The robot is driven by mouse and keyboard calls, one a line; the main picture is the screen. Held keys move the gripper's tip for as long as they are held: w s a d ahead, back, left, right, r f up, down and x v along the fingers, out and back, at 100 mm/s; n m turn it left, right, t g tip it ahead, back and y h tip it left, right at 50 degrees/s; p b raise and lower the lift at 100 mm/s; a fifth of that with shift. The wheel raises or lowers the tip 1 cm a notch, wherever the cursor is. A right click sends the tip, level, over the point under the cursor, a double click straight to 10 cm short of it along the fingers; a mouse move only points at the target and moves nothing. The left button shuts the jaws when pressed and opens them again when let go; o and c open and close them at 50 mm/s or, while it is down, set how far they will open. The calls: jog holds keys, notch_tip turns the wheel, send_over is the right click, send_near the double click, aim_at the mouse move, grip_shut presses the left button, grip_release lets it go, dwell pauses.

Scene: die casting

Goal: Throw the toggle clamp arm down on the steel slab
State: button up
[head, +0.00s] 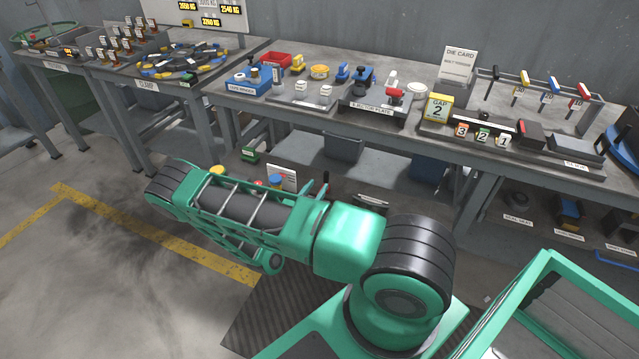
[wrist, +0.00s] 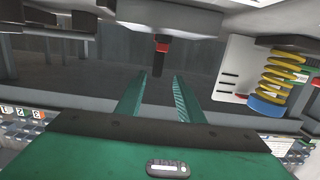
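A small red-and-white device (head: 395,92) stands upright on a grey slab (head: 372,108) near the middle of the bench in the head view. It looks like the toggle clamp, but the detail is too small to be sure. In the wrist view my gripper (wrist: 158,76) has its two green fingers apart, with nothing held between them. A dark rod with a red collar (wrist: 161,48) shows beyond the fingertips; I cannot tell whether it belongs to the clamp. My fingers are not clearly visible in the head view, where my green arm blocks part of the scene.
The long grey bench (head: 246,100) carries several fixtures. In the wrist view a yellow spring (wrist: 283,72) and a white card (wrist: 236,68) are close right of my fingers.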

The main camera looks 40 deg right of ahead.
jog(key=v, duration=0.5)
jog(key=shift+w, duration=0.1)
dwell(0.4)
jog(key=s+d+r+m+g+y, duration=0.25)
jog(key=s+r+g, duration=0.35)
jog(key=r, duration=0.4)
jog(key=s+d+r+m+g+y, duration=0.1)
jog(key=s+d+r+g+y, duration=0.2)
jog(key=s+r+g, duration=0.45)
jog(key=s+a+r+n+t+y, duration=0.2)
jog(key=s+a+r+n+y, duration=0.2)
jog(key=s+r, duration=0.4)
jog(key=s+a+r+n+t+y, duration=0.3)
jog(key=s+a+r+n+y, duration=0.2)
jog(key=s+r, duration=0.4)
jog(key=shift+a+r, duration=0.65)
jog(key=shift+a, duration=0.2)
jog(key=shift+t, duration=0.25)
